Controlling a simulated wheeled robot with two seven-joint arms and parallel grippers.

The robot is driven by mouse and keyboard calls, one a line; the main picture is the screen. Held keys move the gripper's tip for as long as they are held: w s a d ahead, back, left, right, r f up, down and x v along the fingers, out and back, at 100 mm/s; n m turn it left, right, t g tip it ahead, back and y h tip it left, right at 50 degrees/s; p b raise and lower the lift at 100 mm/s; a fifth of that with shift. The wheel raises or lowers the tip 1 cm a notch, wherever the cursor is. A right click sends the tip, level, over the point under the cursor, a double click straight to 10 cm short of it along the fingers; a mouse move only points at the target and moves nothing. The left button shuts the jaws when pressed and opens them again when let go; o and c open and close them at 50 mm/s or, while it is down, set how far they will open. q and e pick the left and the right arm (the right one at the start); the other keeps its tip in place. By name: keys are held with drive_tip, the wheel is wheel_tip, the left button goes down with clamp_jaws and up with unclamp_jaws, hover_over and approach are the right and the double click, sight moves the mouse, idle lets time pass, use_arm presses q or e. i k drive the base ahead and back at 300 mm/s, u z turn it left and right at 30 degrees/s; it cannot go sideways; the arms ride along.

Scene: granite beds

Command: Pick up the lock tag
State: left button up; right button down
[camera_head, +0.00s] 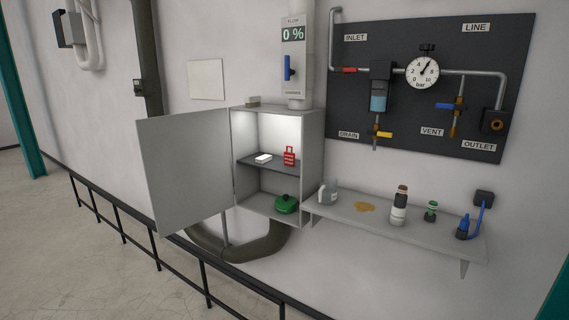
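The lock tag (289,157) looks like a small red tag with a loop at its top. It stands on the dark middle shelf (262,165) inside a grey wall cabinet (314,150). The cabinet door (187,168) is swung wide open to the left, and the inside is lit. A small white block (263,158) lies on the same shelf, left of the tag. Neither of my grippers shows in the head view.
A green round object (286,204) sits on the cabinet floor. Right of the cabinet, a wall shelf (337,211) holds a clear jug (328,192), a bottle (399,205) and small items. A dark railing (139,240) runs in front.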

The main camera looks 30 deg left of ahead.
sight(289, 158)
drive_tip(key=z, duration=0.05)
drive_tip(key=k, duration=0.4)
drive_tip(key=u, duration=1.05)
drive_tip(key=i, duration=1.7)
drive_tip(key=z, duration=0.25)
